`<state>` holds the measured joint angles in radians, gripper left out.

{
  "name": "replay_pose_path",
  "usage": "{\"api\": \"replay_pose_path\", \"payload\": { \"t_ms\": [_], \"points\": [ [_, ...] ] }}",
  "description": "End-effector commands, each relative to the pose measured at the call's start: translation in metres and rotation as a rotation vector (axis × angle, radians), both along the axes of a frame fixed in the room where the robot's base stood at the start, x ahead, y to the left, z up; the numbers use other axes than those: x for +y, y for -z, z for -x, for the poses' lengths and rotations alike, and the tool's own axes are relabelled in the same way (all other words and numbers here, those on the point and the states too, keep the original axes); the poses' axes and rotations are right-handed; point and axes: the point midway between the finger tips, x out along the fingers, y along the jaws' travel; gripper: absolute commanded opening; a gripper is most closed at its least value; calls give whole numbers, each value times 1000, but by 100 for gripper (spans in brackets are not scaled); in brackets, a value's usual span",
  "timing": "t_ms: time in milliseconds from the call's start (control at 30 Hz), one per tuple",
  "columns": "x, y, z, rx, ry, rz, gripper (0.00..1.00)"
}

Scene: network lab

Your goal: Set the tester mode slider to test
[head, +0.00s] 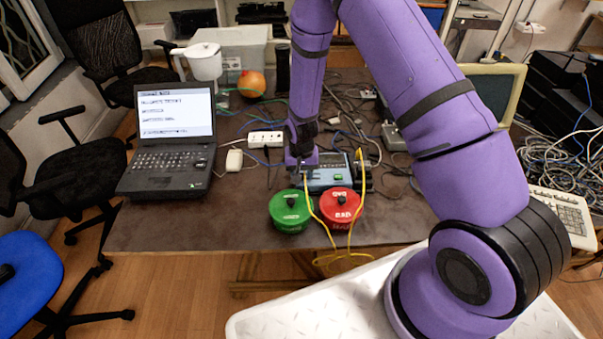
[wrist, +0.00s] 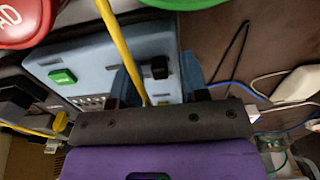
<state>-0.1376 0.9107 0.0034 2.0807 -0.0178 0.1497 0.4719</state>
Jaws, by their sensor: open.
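The tester (head: 330,181) is a light blue-grey box on the brown table, partly hidden by my gripper in the head view. The wrist view shows its face (wrist: 105,62) with a green button (wrist: 62,77) and a small black knob (wrist: 160,67) that looks like the mode slider. My gripper (wrist: 160,65) is open over the tester, with one dark finger on each side of the knob. I cannot tell whether either finger touches it. Any mode labels are not readable. A yellow cable (wrist: 122,50) crosses the tester's face beside the knob.
A green lidded tub (head: 289,215) and a red tub marked BAD (head: 341,207) stand just in front of the tester. Yellow cable loops (head: 362,210) hang over the table edge. A laptop (head: 170,140) and power strip (head: 265,139) lie left; tangled cables lie behind.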

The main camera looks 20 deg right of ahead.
Motion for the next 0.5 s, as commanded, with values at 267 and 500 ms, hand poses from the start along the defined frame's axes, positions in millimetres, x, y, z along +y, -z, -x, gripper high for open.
{"api": "replay_pose_path", "payload": {
  "t_ms": [267,500],
  "points": [
    [0,0,0,0,0,0,0],
    [-9,0,3,1,2,1,0]
  ]
}}
